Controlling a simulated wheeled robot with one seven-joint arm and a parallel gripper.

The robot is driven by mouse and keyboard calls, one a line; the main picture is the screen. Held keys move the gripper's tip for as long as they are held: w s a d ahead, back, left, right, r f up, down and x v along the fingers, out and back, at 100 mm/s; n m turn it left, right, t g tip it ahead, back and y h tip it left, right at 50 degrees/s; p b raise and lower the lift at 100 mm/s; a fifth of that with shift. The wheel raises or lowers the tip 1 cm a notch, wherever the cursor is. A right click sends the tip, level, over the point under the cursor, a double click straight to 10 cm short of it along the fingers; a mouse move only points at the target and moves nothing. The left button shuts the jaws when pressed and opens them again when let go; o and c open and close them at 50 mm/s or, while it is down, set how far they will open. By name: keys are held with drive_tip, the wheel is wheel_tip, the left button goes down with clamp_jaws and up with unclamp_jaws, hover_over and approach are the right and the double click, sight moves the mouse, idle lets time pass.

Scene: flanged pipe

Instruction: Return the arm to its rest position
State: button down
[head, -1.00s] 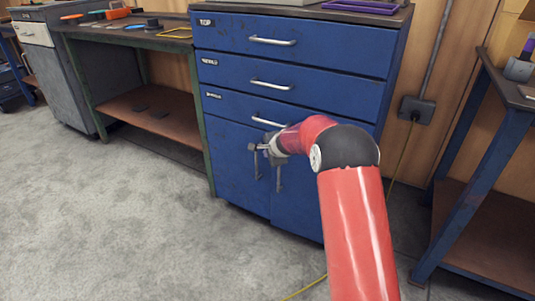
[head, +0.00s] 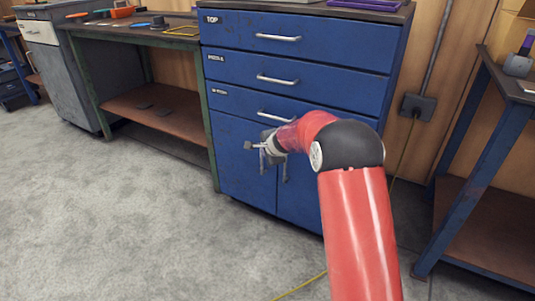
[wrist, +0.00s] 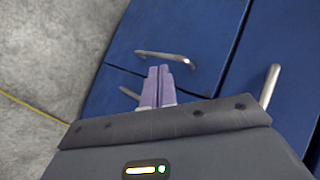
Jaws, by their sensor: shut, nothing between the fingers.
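My red arm reaches up from the bottom right of the head view and bends left in front of the blue cabinet (head: 297,62). My gripper (head: 264,160) is in front of the cabinet's lower doors in the head view, overlapping the door handles in the picture. In the wrist view my gripper's two pale purple fingers (wrist: 158,72) are together with nothing between them. A silver handle (wrist: 166,57) lies just beyond the fingertips in that view; I cannot tell the gap between them.
A workbench (head: 160,105) with a lower shelf stands left of the cabinet, and a blue-framed table (head: 478,160) stands at the right. A yellow cable (head: 300,287) lies on the floor. The grey floor (head: 100,220) at the left is clear.

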drive_tip(key=s+d+r+n+g, duration=0.1)
drive_tip(key=s+d+r+n, duration=0.15)
drive_tip(key=s+r, duration=0.7)
drive_tip(key=s+d+r+n, duration=0.1)
drive_tip(key=s+r+n, duration=0.45)
drive_tip(key=s, duration=0.75)
drive_tip(key=s+d+n+g+h, duration=0.1)
drive_tip(key=s+d+n, duration=0.2)
drive_tip(key=s, duration=1)
drive_tip(key=s+d+n+g+h, duration=0.1)
drive_tip(key=s+d, duration=0.5)
drive_tip(key=s, duration=0.7)
drive_tip(key=shift+f+n+h+p, duration=0.4)
drive_tip(key=shift+n+h, duration=0.3)
drive_tip(key=shift+n, duration=0.2)
